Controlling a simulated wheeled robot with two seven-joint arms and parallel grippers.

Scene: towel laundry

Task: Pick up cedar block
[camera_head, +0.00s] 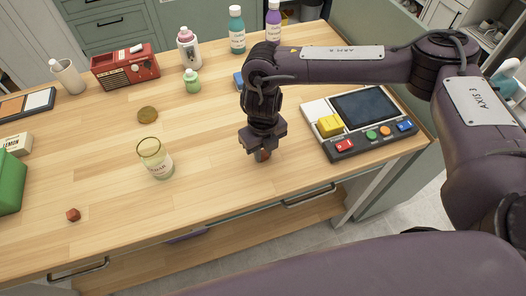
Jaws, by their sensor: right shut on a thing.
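My right gripper (263,151) points down over the wooden table, to the right of the glass jar. It is shut on a small reddish-brown piece (264,156) that looks like the cedar block. Most of the piece is hidden between the fingers, and I cannot tell whether it still touches the table. My left gripper is not in view.
A glass jar (155,160) stands left of the gripper. A console with colored buttons (362,120) is to its right. A red radio (125,66) and several bottles stand along the back. A green object (10,183) is at the left edge. The front middle of the wooden table (200,205) is clear.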

